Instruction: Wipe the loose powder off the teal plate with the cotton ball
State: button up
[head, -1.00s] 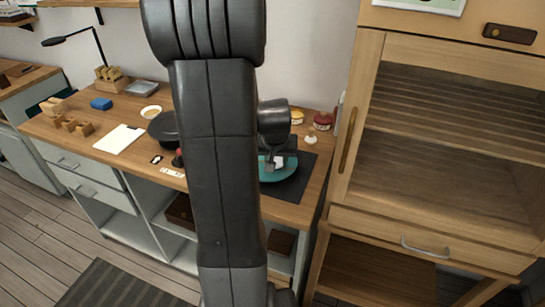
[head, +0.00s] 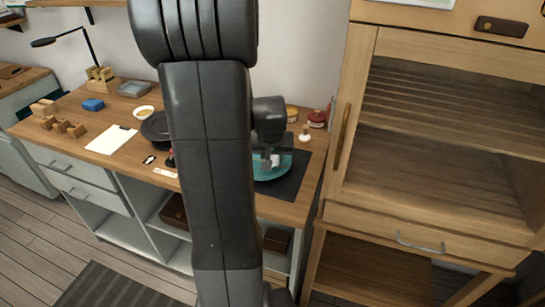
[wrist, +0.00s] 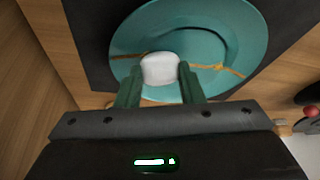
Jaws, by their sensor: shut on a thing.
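The teal plate (wrist: 235,30) with gold seams lies on a dark mat (wrist: 92,45) in the wrist view. It also shows in the head view (head: 272,172), partly hidden by my arm. My gripper (wrist: 160,80) is shut on the white cotton ball (wrist: 160,68), with one green finger on each side. The cotton ball is over the near part of the plate; I cannot tell whether it touches the surface. In the head view the cotton ball is a small pale spot (head: 275,160). I cannot make out loose powder.
On the worktop, a black bowl (head: 155,127), a white dish (head: 144,111) and a white sheet (head: 111,139) lie left of my arm. Red-lidded jars (head: 316,118) and a small white-bodied item (head: 305,134) stand behind the plate. A tall wooden cabinet (head: 343,150) stands close on the right.

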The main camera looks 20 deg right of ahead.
jog(key=shift+s, duration=0.15)
jog(key=shift+d, duration=0.1)
jog(key=shift+a, duration=0.25)
jog(key=shift+w+a+b, duration=0.4)
jog(key=shift+w+a, duration=0.1)
jog(key=shift+w, duration=0.15)
jog(key=shift+w+a+b, duration=0.2)
jog(key=shift+a+b, duration=0.2)
jog(key=shift+a, duration=0.5)
jog(key=shift+w+a, duration=0.2)
jog(key=shift+w, duration=0.3)
jog(key=shift+w+a, duration=0.15)
jog(key=shift+w, duration=0.3)
jog(key=shift+a+b, duration=0.45)
jog(key=shift+a, duration=0.45)
